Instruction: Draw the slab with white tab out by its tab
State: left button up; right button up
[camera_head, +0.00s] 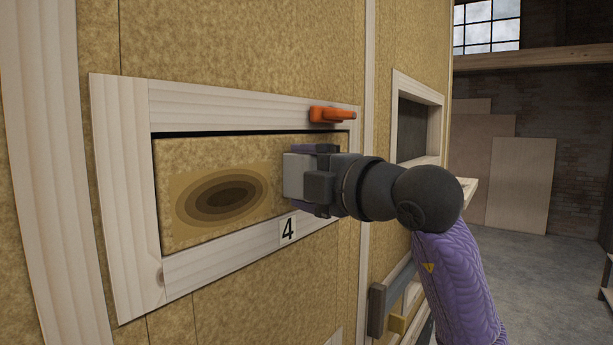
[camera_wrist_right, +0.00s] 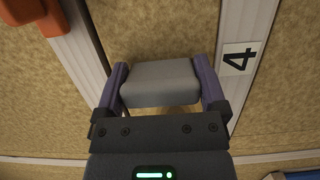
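The slab (camera_head: 190,160) is a tan, rough panel with dark oval rings, set in a pale wooden frame with a dark gap along its top. Its tab (camera_wrist_right: 160,82) shows as a light grey-white block in the right wrist view, and its pale side also shows in the head view (camera_head: 295,176). My right gripper (camera_head: 318,180) is at the slab's right end. Its two purple fingers (camera_wrist_right: 160,88) stand against the two ends of the tab, shut on it. The fingers hide part of the slab's right end. My left gripper is out of view.
An orange latch (camera_head: 332,115) sits on the frame's top rail (camera_head: 230,110), above my gripper. A label "4" (camera_head: 288,229) is on the lower rail. A second framed opening (camera_head: 415,130) lies farther right. Open floor (camera_head: 540,270) shows at right.

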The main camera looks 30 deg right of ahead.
jog(key=shift+c, duration=1.2)
jog(key=s+d+b, duration=0.2)
jog(key=s+b, duration=0.1)
jog(key=s, duration=0.4)
jog(key=shift+d, duration=0.4)
jog(key=shift+r, duration=0.1)
jog(key=shift+s+d+b, duration=0.4)
jog(key=shift+s, duration=0.5)
jog(key=shift+s+d+b, duration=0.35)
jog(key=shift+s+b, duration=0.05)
jog(key=shift+s, duration=0.55)
jog(key=shift+s+d+b, duration=0.4)
jog(key=shift+s, duration=0.5)
